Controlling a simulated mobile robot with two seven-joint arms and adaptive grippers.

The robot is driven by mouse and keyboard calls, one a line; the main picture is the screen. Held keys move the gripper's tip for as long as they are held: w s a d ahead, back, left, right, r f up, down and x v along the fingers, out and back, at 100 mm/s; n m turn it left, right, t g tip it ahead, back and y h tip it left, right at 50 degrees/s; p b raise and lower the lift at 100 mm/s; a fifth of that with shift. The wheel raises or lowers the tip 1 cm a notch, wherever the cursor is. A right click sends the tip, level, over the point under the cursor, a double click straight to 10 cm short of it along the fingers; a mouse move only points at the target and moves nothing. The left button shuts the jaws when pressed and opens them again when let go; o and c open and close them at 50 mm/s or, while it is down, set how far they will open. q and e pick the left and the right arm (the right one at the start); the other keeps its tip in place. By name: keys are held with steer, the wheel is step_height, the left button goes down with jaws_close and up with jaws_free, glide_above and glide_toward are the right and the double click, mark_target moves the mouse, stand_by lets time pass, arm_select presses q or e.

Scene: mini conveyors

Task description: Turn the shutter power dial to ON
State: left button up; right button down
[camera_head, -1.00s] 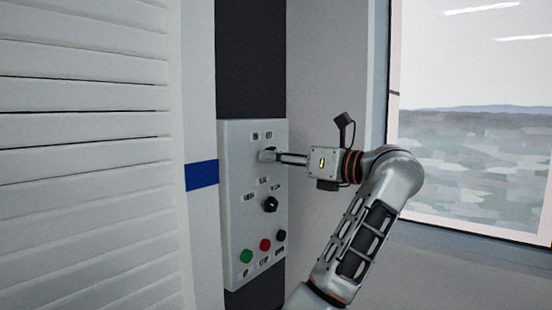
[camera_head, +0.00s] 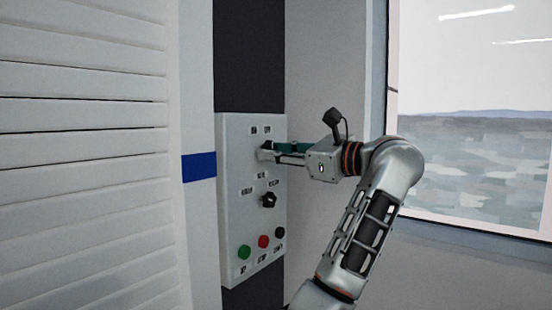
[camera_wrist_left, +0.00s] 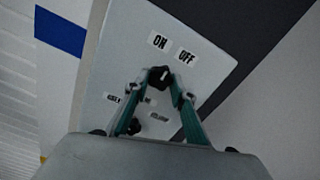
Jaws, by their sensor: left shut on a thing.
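The shutter power dial (camera_wrist_left: 160,76) is a small black knob below the ON label (camera_wrist_left: 159,41) and OFF label (camera_wrist_left: 186,56) on the light grey control panel (camera_head: 232,165). In the left wrist view the labels look tilted. The dial bears a small light mark on its face; I cannot tell surely which label it points at. My left gripper (camera_head: 268,151) is at the upper part of the panel, shut on the dial, with a teal fingertip on either side of it. In the head view the fingers mostly hide the dial. My right gripper is in neither view.
Below is a second black knob (camera_head: 269,200). Lower still are green (camera_head: 244,252), red (camera_head: 263,242) and black (camera_head: 279,233) buttons. A slatted white shutter (camera_head: 85,150) stands left, a window (camera_head: 470,140) right. The space right of the panel holds my arm.

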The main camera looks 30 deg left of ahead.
arm_select(q)
steer(key=shift+w+r+n+b, duration=0.1)
steer(key=shift+n+b, duration=1.05)
steer(key=shift+n, duration=2.15)
steer(key=o, duration=1.1)
steer(key=shift+a, duration=0.1)
steer(key=shift+r, duration=5.05)
